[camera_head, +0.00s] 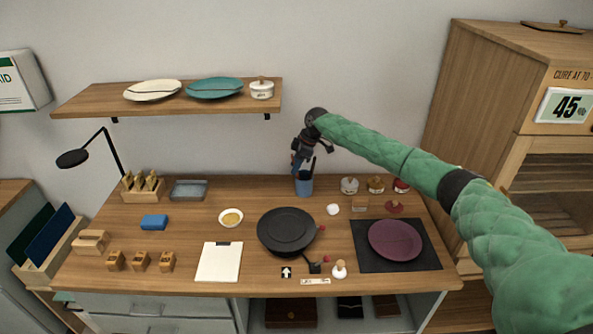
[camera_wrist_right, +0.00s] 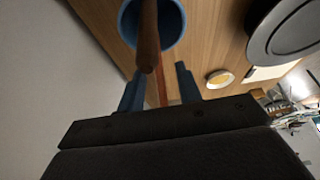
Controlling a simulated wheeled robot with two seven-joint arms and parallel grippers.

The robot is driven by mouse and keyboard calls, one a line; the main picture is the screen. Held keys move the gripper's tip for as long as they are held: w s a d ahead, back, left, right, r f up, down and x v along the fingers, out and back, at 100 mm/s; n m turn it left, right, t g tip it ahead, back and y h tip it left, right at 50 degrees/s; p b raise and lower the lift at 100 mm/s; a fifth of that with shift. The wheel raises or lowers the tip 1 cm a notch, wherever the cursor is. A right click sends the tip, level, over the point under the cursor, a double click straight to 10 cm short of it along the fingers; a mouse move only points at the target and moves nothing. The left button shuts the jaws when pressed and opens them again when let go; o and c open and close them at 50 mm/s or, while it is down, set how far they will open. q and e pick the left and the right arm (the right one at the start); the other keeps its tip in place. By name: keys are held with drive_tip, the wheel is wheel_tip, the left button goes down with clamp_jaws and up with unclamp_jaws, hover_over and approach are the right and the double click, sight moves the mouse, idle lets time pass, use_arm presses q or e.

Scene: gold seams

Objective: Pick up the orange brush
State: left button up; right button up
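A blue cup (camera_head: 304,186) stands at the back of the bench, and its blue rim also shows at the top of the wrist view (camera_wrist_right: 174,38). A brown handle (camera_wrist_right: 148,40) rises from the cup towards the wrist camera. A thinner orange-red strip (camera_wrist_right: 162,88), perhaps the orange brush, shows between the fingers. My right gripper (camera_head: 297,162) is directly above the cup, pointing down. Its two blue fingers (camera_wrist_right: 158,90) are apart, with the handle between them and no clear contact. Dark items beside the gripper partly hide the cup's contents. My left gripper is out of view.
A black turntable (camera_head: 287,232) stands in front of the cup. Small jars (camera_head: 349,185) are to its right, near a purple plate (camera_head: 394,240) on a dark mat. A shelf (camera_head: 100,99) with plates hangs above left. Bare bench lies left of the cup.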

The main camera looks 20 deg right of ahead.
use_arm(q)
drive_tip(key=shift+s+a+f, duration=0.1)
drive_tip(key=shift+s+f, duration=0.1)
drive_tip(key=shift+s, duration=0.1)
use_arm(e)
drive_tip(key=shift+a+f, duration=0.1)
drive_tip(key=shift+f, duration=0.25)
clamp_jaws()
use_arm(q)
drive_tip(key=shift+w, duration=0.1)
use_arm(e)
drive_tip(key=shift+r, duration=0.1)
drive_tip(key=shift+r, duration=0.2)
wheel_tip(320, 180, up, 8)
drive_tip(key=b, duration=0.4)
drive_tip(key=shift+f, duration=0.15)
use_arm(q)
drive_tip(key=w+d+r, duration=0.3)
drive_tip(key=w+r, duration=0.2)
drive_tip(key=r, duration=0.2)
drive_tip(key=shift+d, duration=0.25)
use_arm(e)
drive_tip(key=shift+r, duration=0.9)
